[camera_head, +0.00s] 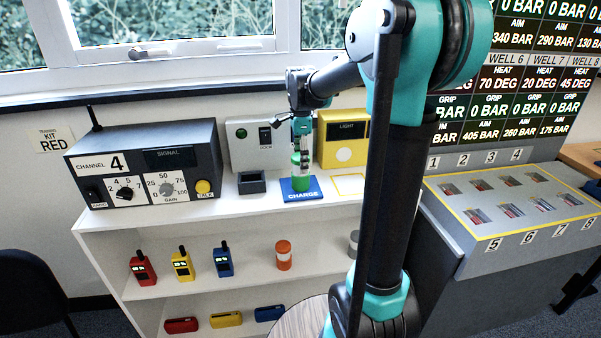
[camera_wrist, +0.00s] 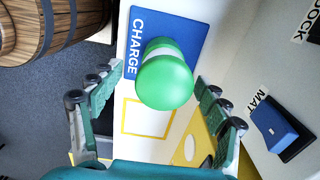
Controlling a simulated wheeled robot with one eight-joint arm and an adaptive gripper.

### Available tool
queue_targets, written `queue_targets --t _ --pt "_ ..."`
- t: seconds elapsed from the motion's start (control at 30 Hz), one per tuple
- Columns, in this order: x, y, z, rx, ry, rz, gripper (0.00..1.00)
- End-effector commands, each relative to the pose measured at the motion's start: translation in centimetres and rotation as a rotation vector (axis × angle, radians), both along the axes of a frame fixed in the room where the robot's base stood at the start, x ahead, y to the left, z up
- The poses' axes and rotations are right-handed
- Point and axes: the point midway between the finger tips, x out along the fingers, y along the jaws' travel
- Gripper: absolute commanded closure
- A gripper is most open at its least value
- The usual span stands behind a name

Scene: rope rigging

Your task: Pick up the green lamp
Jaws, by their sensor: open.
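The green lamp (camera_wrist: 165,80) stands on the blue CHARGE pad (camera_wrist: 190,31) in the wrist view, green with a pale band. In the head view the lamp (camera_head: 300,170) is on the pad (camera_head: 300,189) on top of the white shelf, partly covered by my gripper (camera_head: 301,150). My gripper is directly above the lamp, pointing down. In the wrist view my gripper (camera_wrist: 157,112) is open, one finger on each side of the lamp, with visible gaps. No finger appears to touch it there.
A dark open box (camera_head: 252,183) is left of the pad, and a yellow LIGHT box (camera_head: 343,139) stands behind to the right. A grey radio unit (camera_head: 150,165) is further left. A yellow-outlined square (camera_head: 348,184) right of the pad is empty. Handsets and an orange canister (camera_head: 283,255) are on the shelf below.

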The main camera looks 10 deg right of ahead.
Motion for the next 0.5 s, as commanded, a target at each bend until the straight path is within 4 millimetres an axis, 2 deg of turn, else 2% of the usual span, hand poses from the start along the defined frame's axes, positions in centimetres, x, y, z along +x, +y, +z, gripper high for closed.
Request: queue_targets --t 0.17,0.5 --pt "0.1 0.0 -1.0 0.000 0.000 0.000 0.24" --pt "0.5 0.0 -5.3 0.000 0.000 0.000 0.24"
